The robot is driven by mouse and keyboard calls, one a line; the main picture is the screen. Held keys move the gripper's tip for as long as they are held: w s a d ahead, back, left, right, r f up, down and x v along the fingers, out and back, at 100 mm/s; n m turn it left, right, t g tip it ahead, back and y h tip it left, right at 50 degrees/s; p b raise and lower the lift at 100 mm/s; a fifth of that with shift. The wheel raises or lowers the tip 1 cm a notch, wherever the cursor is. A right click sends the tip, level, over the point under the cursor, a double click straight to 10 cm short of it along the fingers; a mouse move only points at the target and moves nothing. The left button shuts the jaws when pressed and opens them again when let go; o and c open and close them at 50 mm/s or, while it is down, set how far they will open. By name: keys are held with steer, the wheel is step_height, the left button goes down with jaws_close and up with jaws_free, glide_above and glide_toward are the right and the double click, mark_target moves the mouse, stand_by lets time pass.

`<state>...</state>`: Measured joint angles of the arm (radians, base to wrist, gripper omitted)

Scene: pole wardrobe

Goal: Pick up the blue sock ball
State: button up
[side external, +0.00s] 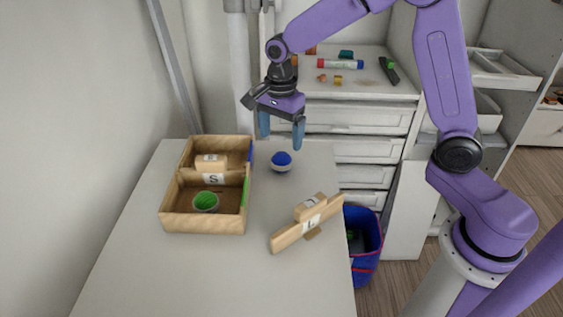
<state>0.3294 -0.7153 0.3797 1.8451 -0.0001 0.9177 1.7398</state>
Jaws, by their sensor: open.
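The blue sock ball (281,160) sits on the light table, to the right of the wooden box. Its top is blue and its lower part is pale. My gripper (282,142) is open, with its two blue fingers pointing down. In the picture the fingertips are just above the sock ball and to either side of it. The gap between the fingers looks empty. I cannot tell the exact height of the fingertips over the ball.
A two-part wooden box (168,220) stands left, with a green ball (206,201) in its front compartment and a block (210,163) in its rear one. A wooden piece marked L (290,236) lies front right. A blue bin (372,240) stands beyond the table's right edge. The table front is clear.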

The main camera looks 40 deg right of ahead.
mark_target(281, 154)
steer(key=shift+s+d+f, duration=0.1)
steer(key=shift+f, duration=3.75)
steer(key=shift+c, duration=0.3)
steer(key=c, duration=1.1)
steer(key=shift+r, duration=0.1)
